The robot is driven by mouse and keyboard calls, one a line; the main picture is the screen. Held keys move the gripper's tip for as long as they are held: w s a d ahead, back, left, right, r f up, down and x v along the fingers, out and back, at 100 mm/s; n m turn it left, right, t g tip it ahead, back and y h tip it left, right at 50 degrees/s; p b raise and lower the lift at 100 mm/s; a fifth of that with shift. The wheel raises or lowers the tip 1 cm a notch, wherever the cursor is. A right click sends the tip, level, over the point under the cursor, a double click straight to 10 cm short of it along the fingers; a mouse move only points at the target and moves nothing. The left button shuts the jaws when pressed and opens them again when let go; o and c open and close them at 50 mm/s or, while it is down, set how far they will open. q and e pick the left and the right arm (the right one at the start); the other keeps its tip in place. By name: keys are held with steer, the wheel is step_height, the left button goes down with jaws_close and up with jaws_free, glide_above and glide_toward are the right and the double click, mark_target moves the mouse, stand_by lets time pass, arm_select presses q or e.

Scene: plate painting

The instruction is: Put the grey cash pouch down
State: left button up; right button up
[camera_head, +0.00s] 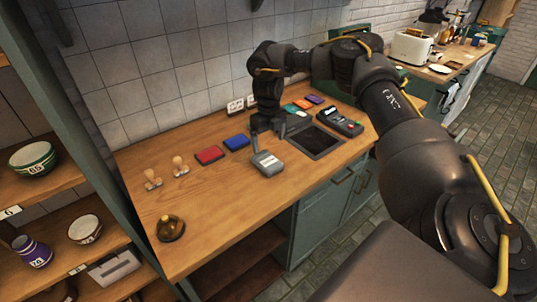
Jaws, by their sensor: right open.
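The grey cash pouch (267,163), a small grey block with a white label, lies on the wooden counter (225,200) near its front edge, just left of a dark tray. My right gripper (266,139) points down just behind the pouch. Its jaws are open, with one finger reaching down close to the pouch's back edge. I cannot tell whether that finger touches it. My left gripper is not in view.
A dark square tray (317,143) and a card terminal (340,122) are to the right. A red pad (209,155), a blue pad (236,142), two wooden stamps and a brass bell (171,229) are to the left.

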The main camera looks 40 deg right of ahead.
steer(key=shift+r, duration=1.4)
